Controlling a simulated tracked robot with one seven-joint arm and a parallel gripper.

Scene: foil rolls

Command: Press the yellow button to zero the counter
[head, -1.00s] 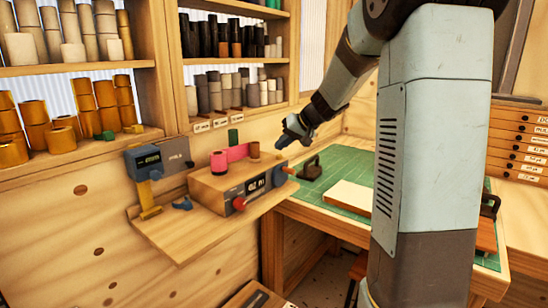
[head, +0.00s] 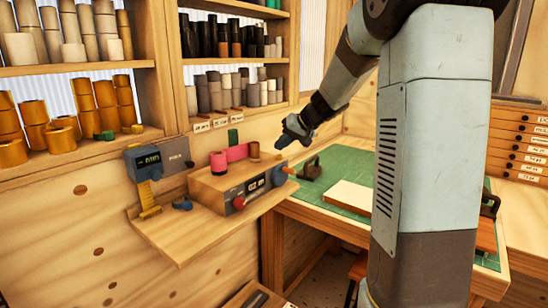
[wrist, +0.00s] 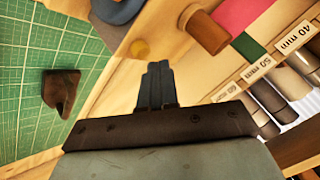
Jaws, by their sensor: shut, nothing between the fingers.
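The yellow button (wrist: 140,48) shows in the wrist view as a small round yellow disc on the wooden top, just ahead and slightly left of my fingertips. I cannot make it out in the head view. The counter (head: 258,184) is a dark panel with a lit display on the front of a wooden block; its digits are too small to read surely. My gripper (head: 281,141) is above the right end of this block. In the wrist view my gripper (wrist: 155,72) has its fingers together and empty, apart from the button in the picture.
A pink roll (head: 237,153) and a brown roll (wrist: 205,30) stand on the block, close to my gripper. A green cutting mat (head: 342,166) with a dark tool (wrist: 60,90) lies to the right.

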